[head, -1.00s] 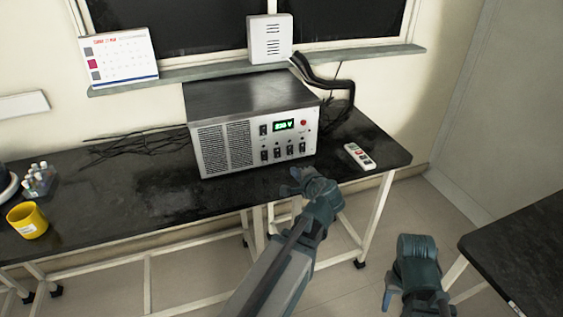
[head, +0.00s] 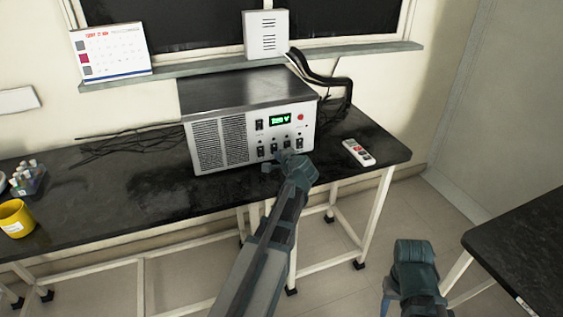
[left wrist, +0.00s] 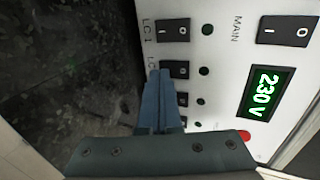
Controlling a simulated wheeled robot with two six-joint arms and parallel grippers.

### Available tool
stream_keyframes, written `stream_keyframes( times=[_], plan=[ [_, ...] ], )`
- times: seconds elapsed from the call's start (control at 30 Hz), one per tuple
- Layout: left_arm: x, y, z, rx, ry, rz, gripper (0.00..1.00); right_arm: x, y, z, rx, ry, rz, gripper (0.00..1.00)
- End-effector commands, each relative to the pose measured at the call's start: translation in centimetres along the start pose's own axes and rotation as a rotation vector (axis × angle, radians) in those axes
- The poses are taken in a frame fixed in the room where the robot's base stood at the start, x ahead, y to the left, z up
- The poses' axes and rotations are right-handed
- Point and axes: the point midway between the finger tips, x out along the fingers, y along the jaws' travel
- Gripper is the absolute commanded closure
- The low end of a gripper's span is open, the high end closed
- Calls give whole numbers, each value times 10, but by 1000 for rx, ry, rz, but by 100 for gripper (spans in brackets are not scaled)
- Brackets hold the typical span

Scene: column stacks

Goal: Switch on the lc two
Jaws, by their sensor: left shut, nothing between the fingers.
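The power unit (head: 250,100) is a metal box on the black bench, its green display (left wrist: 263,92) reading 230 V. In the left wrist view its panel appears turned sideways. The LC 2 switch (left wrist: 176,69) is a black rocker beside the LC 1 switch (left wrist: 173,31), with a dark round lamp (left wrist: 204,71) by it. My left gripper (head: 279,160) is shut and empty at the lower switch row. Its fingertips (left wrist: 159,73) are at the LC 2 switch's edge and partly cover its label; contact is unclear. My right gripper (head: 412,272) hangs low, its fingers unclear.
The MAIN switch (left wrist: 288,32) and a red button (head: 300,117) are on the same panel. A white remote-like strip (head: 358,152) lies on the bench to the right. A yellow mug (head: 15,219) stands far left. Black cables (head: 335,90) run behind the unit.

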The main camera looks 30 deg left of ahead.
Motion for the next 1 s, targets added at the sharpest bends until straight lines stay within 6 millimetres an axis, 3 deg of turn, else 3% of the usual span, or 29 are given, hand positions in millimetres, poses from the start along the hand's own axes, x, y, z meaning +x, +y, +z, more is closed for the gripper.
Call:
stream_keyframes(
  times=[0.5,1.0],
  plan=[
    [11,0,0,0,-1,0,100,5,0,0,0,0,0,50],
    [4,-11,0,1,0,-2,100,-8,1,0,0,0,0,50]
  ],
)
